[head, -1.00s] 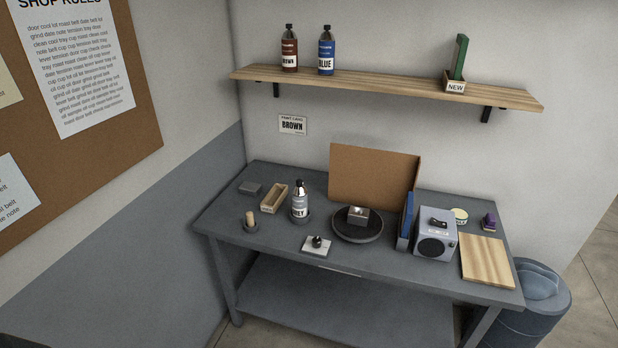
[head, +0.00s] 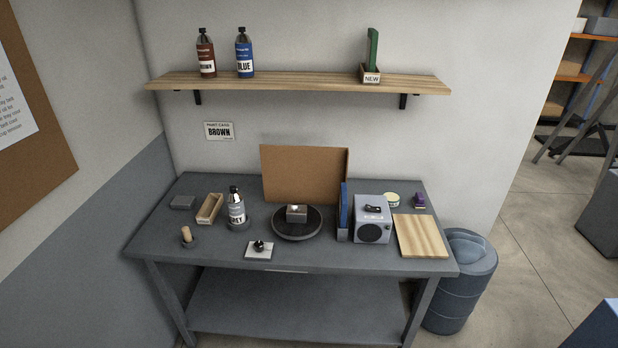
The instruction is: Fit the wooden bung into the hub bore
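The wooden bung (head: 186,233) stands upright in a small dark round holder (head: 188,243) at the left front of the grey workbench. A small grey block with a light top (head: 297,213), possibly the hub, sits in the middle of a dark round turntable (head: 297,231) at the bench centre. A bore cannot be made out at this size. The bung and the block are well apart. Neither of my grippers is in view.
The bench (head: 340,260) also holds a grey-labelled bottle (head: 236,208), an open wooden box (head: 209,208), a white plate with a black knob (head: 259,250), a speaker-like box (head: 373,222) and a wooden board (head: 421,236). A brown panel (head: 304,172) stands behind the turntable. A bin (head: 464,285) stands right.

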